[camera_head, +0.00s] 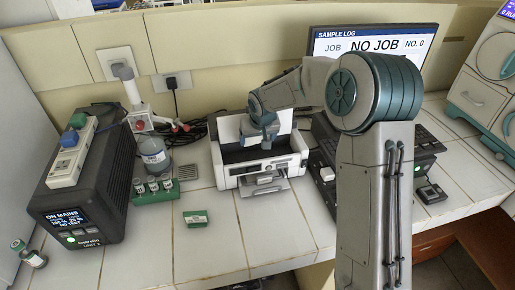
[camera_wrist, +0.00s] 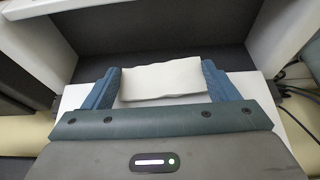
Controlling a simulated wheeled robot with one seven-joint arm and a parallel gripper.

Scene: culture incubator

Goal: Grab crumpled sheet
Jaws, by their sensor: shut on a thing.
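The crumpled sheet (camera_wrist: 162,80) is a white, slightly wavy-edged piece between the two blue fingers of my gripper (camera_wrist: 161,86) in the wrist view. My gripper is shut on it, with a finger at each end of the sheet. In the head view my gripper (camera_head: 262,137) reaches down into the opened top of a white printer (camera_head: 235,171). The sheet cannot be made out there, as the gripper and printer hide it. The printer's dark inside (camera_wrist: 160,27) fills the upper part of the wrist view.
A dark keyboard-like device (camera_head: 330,165) and a monitor (camera_head: 372,42) are to the right. Front tiles are mostly clear.

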